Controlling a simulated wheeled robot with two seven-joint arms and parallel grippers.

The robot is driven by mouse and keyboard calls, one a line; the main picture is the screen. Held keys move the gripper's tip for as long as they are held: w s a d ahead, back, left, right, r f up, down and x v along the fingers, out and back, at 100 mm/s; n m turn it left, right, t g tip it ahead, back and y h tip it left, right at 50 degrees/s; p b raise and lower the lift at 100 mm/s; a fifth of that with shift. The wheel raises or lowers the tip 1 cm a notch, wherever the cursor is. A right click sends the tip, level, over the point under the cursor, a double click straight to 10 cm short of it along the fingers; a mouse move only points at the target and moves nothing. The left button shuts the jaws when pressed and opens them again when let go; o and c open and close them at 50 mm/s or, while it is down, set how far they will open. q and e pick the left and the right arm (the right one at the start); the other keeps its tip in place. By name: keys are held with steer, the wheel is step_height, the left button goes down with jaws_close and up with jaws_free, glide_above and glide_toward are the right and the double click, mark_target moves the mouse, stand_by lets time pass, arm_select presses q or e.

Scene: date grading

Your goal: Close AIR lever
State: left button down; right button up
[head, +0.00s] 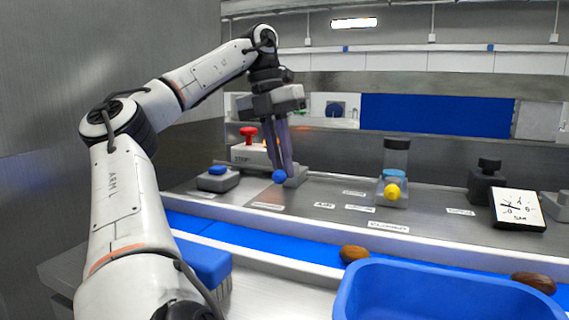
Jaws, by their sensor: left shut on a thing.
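A lever with a round blue knob (279,177) stands on the grey panel, by a small grey block (296,174). A label that seems to read AIR (325,205) is on the panel to the right of the knob. My left gripper (281,172) points down with its fingers shut on the lever at the blue knob. The fingers hide part of the lever, and its exact angle is hard to tell. My right gripper is not in view.
A red stop button (249,133) and a blue button (217,171) stand left of the lever. A yellow knob (392,191) under a clear cylinder and a dial gauge (517,209) are to the right. A blue tray (450,290) and brown dates (353,254) are in front.

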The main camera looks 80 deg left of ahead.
arm_select(q)
steer(key=shift+s+d+f, duration=0.15)
steer(key=shift+d+f, duration=0.05)
steer(key=shift+d, duration=0.05)
steer(key=c, duration=1.9)
jaws_free()
steer(key=shift+o, duration=1.2)
steer(key=shift+s+d+r, duration=0.1)
steer(key=shift+s+r, duration=0.05)
steer(key=shift+r, duration=0.05)
steer(key=shift+r, duration=0.2)
steer(key=p+v, duration=0.2)
steer(key=v, duration=0.8)
steer(key=shift+p, duration=0.4)
